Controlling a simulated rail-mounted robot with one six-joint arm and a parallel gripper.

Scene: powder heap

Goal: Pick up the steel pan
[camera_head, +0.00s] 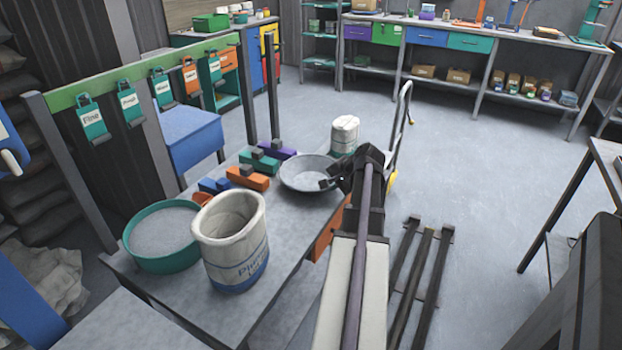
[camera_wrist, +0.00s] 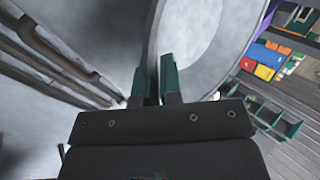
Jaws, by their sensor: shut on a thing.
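The steel pan (camera_head: 306,172) is a round, shallow grey dish at the right edge of the grey table in the head view. My gripper (camera_head: 328,184) is at the pan's right rim. In the wrist view the pan (camera_wrist: 208,28) fills the upper middle, and my gripper's two green fingers (camera_wrist: 157,80) are closed on its rim, one on each side. The pan looks roughly level in the head view. I cannot tell whether its underside touches the table.
On the table (camera_head: 296,222) stand a white bucket (camera_head: 232,240) and a green tub (camera_head: 161,262) of grey powder. Coloured blocks (camera_head: 248,176) lie left of the pan. A rail with hanging labelled tags (camera_head: 130,105) rises behind. Open floor (camera_head: 480,170) lies to the right.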

